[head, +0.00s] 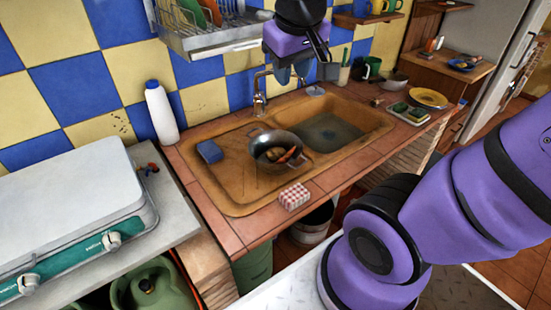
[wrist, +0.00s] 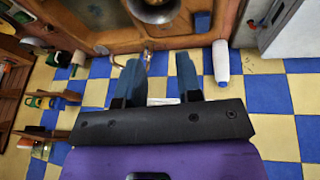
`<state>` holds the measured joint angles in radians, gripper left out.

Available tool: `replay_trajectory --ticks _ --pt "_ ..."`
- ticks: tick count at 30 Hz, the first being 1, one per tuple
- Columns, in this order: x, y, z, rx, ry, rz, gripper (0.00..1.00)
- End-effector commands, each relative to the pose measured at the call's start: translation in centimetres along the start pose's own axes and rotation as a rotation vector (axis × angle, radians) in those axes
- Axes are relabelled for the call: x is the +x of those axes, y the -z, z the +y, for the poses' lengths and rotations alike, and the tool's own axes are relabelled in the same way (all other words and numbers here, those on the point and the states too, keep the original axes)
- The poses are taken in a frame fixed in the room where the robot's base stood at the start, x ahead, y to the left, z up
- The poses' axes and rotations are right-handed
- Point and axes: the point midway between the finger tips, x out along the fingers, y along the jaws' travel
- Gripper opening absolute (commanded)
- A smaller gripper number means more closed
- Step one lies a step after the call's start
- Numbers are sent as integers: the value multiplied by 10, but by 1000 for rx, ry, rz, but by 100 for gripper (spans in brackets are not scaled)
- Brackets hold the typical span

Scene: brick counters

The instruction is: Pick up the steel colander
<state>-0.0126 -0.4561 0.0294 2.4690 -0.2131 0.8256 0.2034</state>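The steel colander (head: 290,140) is a dark metal bowl with handles, standing on the drainboard side of the brown sink (head: 235,200). Orange and brown pieces, perhaps food, lie inside it. In the wrist view the colander (wrist: 153,12) is at the top edge, partly cut off. My gripper (head: 292,74) hangs in the air above and behind the colander, near the tap and the tiled wall, apart from the colander. In the wrist view my gripper (wrist: 157,75) has its two blue fingers spread, with nothing held between them.
A tap (head: 259,100) rises behind the sink. A blue sponge (head: 210,151) and a red-checked box (head: 294,196) flank the colander. A white bottle (head: 161,112) stands at left beside a stove (head: 70,215). A dish rack (head: 205,30) hangs above. A yellow plate (head: 428,98) lies right.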

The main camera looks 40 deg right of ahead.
Motion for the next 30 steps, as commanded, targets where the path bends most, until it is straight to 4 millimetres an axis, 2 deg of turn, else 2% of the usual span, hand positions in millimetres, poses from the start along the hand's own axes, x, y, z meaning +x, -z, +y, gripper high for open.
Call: replay_trajectory --ticks 6,15,22,30 --pt "51 35 -3 -25 -80 -74 33" --pt "131 70 -16 -81 -160 -151 33" --pt "201 84 -33 -136 -191 -202 33" --pt "283 83 -56 -198 -197 -255 33"
